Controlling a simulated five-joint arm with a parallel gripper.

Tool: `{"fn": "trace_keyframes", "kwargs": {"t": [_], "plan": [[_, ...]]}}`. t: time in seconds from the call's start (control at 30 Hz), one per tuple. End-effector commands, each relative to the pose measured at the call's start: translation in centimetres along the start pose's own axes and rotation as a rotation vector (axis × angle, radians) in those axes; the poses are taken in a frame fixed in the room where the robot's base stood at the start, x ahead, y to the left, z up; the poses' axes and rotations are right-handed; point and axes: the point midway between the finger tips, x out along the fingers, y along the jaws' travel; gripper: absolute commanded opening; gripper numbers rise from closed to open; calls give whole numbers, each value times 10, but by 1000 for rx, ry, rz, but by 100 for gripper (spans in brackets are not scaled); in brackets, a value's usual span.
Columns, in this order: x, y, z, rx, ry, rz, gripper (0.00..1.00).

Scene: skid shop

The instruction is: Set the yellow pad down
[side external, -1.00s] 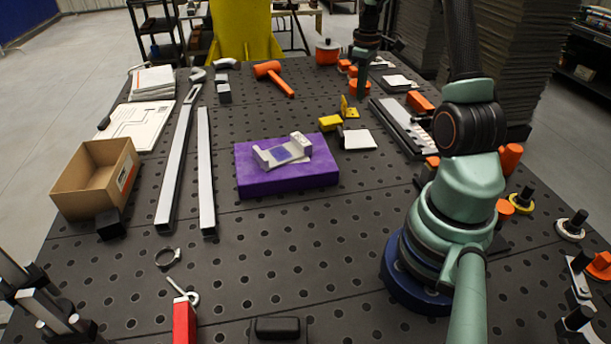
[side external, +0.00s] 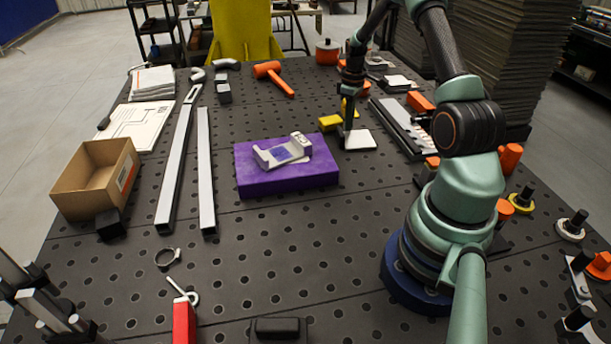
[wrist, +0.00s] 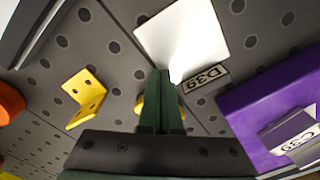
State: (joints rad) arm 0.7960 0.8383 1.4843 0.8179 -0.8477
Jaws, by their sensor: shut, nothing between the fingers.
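A yellow block (side external: 330,122), which looks like the pad, lies on the dark perforated table just left of my gripper in the side view. In the wrist view a yellow piece (wrist: 139,106) is mostly hidden behind my fingers. A separate yellow angle bracket (wrist: 87,98) with holes stands nearby; in the side view it is partly behind my gripper. My gripper (side external: 347,128) points down beside the white square plate (side external: 358,140), near its left edge. Its fingers (wrist: 160,75) are together with nothing between them. I cannot tell whether the tips touch the plate.
A purple block (side external: 287,187) carrying a grey bracket (side external: 283,152) stands left and nearer the side camera. Long metal bars (side external: 206,180) and a cardboard box (side external: 100,205) are farther left. The table's near middle is fairly clear.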

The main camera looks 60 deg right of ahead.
Motion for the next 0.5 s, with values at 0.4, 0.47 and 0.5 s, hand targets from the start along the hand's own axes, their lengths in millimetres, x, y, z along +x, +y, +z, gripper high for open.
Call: {"fn": "trace_keyframes", "kwargs": {"t": [0.4, 0.47, 0.5], "plan": [[0, 0, -8, 1, -1, -1, 0], [0, 0, -8, 1, -1, -1, 0], [0, 0, -8, 0, -1, -1, 0]]}}
